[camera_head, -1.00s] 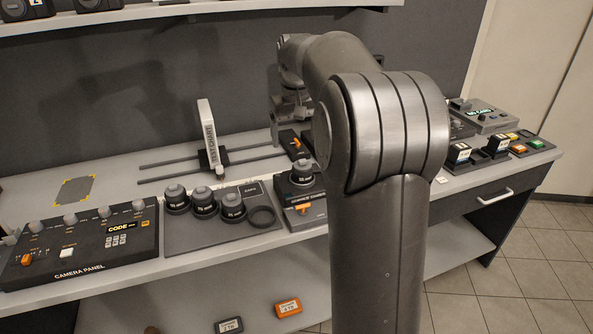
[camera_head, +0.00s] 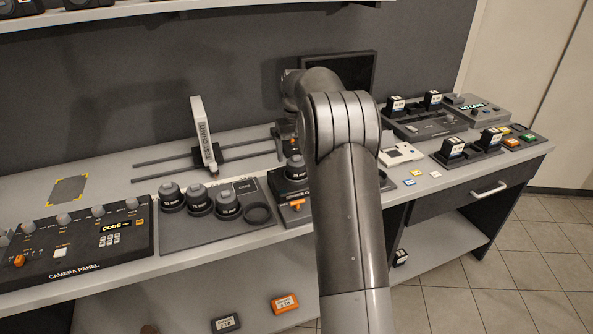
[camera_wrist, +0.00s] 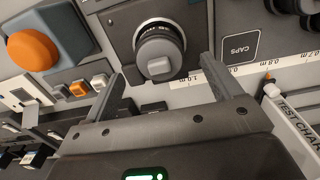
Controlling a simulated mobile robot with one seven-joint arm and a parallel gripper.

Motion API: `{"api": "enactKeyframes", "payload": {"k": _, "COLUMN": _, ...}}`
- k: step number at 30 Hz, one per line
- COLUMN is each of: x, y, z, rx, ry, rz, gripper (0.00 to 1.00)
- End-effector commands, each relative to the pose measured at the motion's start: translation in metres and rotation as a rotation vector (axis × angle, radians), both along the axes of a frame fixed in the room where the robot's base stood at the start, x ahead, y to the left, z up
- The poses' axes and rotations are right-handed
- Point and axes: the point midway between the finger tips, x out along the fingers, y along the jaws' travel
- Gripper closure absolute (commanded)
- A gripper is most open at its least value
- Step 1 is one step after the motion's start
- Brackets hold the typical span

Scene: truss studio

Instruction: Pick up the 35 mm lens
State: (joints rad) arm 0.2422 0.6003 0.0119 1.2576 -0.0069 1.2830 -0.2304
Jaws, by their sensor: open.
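Three dark lenses with grey caps stand in a row on the grey tray: left (camera_head: 172,197), middle (camera_head: 199,200) and right (camera_head: 228,205). Another capped lens (camera_head: 295,169) stands on a dark camera body (camera_head: 284,187) to their right; this lens fills the upper middle of the wrist view (camera_wrist: 160,50). The lens labels are too small to read surely, so I cannot tell which is the 35 mm lens. My gripper (camera_wrist: 170,82) is open and empty, its fingers spread to either side below that lens in the wrist view. In the head view my arm hides much of it.
The camera panel (camera_head: 76,246) lies left of the tray (camera_head: 225,231), which has an empty ring (camera_head: 260,214). The white test chart (camera_head: 203,135) stands on rails behind. Card readers (camera_head: 468,151) and buttons are at the right. The left rear bench is mostly clear.

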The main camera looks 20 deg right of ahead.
Motion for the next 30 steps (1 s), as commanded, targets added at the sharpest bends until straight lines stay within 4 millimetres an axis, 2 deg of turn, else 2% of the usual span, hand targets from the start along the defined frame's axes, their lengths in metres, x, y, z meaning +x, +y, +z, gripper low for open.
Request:
{"api": "enactKeyframes", "payload": {"k": 10, "x": -0.002, "y": -0.001, "z": -0.046, "rx": 0.001, "ry": 0.002, "rz": 0.000, "gripper": 0.16}}
{"api": "enactKeyframes", "payload": {"k": 19, "x": -0.002, "y": 0.000, "z": -0.051, "rx": 0.000, "ry": 0.001, "rz": 0.000, "gripper": 0.16}}
{"api": "enactKeyframes", "payload": {"k": 30, "x": -0.002, "y": 0.000, "z": -0.051, "rx": 0.000, "ry": 0.000, "rz": 0.000, "gripper": 0.47}}
